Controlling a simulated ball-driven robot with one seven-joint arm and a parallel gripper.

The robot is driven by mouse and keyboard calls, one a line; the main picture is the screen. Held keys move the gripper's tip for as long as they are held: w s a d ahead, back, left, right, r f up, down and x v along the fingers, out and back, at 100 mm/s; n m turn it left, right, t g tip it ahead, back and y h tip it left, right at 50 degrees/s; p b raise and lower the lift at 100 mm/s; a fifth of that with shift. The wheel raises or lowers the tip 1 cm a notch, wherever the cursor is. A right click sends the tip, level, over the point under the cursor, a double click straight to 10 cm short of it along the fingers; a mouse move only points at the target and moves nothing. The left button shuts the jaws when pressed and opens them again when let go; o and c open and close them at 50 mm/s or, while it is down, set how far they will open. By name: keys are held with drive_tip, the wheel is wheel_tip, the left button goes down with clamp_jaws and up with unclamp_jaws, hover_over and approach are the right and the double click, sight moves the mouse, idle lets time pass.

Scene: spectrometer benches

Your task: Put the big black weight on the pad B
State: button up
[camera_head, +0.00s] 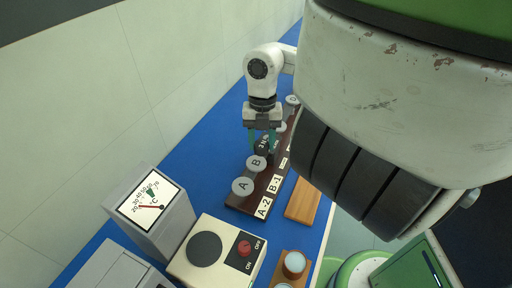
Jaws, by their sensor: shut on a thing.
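My gripper (262,142) points down over the dark brown board and is shut on the black weight (263,146), which shows between its teal fingers with small white marks on it. Pad B (256,163), a grey disc marked B, lies just below and left of the weight in the picture. Whether the weight touches anything beneath it I cannot tell. Pad A (243,187), a similar grey disc, is nearer to me. The fingers partly hide the weight.
The dark brown board (238,204) carries labels A-2 and B-1 and more grey discs (292,99) farther back. A wooden block (302,204) lies to its right. A dial meter (151,214) and a switch box (215,253) stand nearer. Blue bench top (200,160) is clear at left.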

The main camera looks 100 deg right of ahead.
sight(256, 152)
drive_tip(key=shift+w+d+f, duration=0.1)
drive_tip(key=shift+w+f, duration=0.3)
drive_tip(key=shift+f, duration=0.1)
drive_tip(key=f+p, duration=0.1)
drive_tip(key=f, duration=0.1)
drive_tip(key=shift+w+f+p, duration=0.35)
drive_tip(key=shift+f+p, duration=0.05)
drive_tip(key=shift+d+f, duration=0.1)
drive_tip(key=shift+f, duration=0.45)
drive_tip(key=shift+f, duration=0.2)
drive_tip(key=o, duration=1.3)
drive_tip(key=shift+r, duration=0.1)
drive_tip(key=r+b, duration=0.1)
drive_tip(key=r, duration=0.3)
drive_tip(key=d+r+b, duration=0.1)
drive_tip(key=r, duration=0.3)
drive_tip(key=r+b, duration=0.1)
drive_tip(key=r, duration=0.3)
drive_tip(key=shift+s+d+r, duration=0.1)
drive_tip(key=shift+s+d, duration=0.05)
drive_tip(key=shift+d, duration=0.25)
